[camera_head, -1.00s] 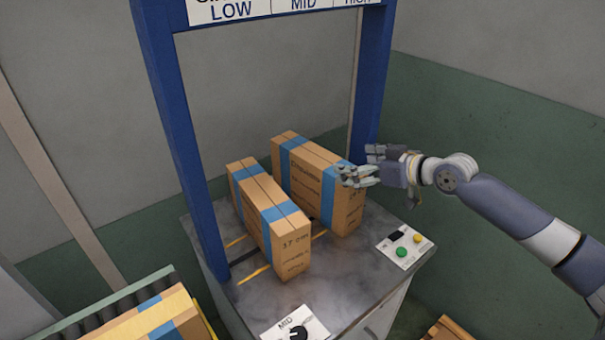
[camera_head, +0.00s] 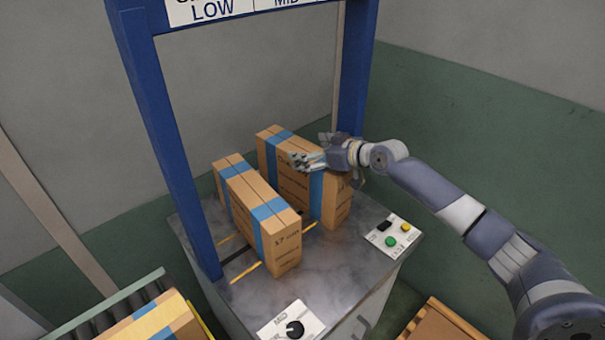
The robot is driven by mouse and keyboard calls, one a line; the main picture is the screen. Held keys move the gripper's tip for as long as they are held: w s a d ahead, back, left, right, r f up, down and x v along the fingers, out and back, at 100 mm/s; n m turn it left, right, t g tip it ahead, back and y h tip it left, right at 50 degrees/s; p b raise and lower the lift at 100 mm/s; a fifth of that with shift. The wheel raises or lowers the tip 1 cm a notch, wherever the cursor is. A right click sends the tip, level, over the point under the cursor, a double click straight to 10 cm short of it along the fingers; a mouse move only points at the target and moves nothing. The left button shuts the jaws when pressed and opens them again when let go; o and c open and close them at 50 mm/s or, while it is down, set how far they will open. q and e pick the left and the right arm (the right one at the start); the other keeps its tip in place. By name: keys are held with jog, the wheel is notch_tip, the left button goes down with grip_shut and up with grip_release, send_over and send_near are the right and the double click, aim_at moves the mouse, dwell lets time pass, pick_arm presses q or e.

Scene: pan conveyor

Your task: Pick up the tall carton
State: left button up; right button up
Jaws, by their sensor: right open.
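Two brown cartons with blue tape stand upright on the grey metal table under the blue frame. The back-right carton (camera_head: 268,157) looks the taller one. The front-left carton (camera_head: 250,212) stands beside it with a gap between them and shows a "17"-like print on its end. My right gripper (camera_head: 297,161) is open, its fingers over the top of the back-right carton, hiding part of that top. I cannot tell whether the fingers touch it. My left gripper is not in view.
The blue frame (camera_head: 160,130) rises around the table (camera_head: 335,275). A button panel (camera_head: 393,236) is at the table's right and a dial panel (camera_head: 291,328) at its front. A roller conveyor (camera_head: 95,325) with another taped carton (camera_head: 150,325) is at lower left; a wooden item (camera_head: 440,325) is at lower right.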

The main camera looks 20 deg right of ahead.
jog(key=shift+x, duration=0.85)
jog(key=shift+s, duration=0.1)
jog(key=shift+c, duration=0.2)
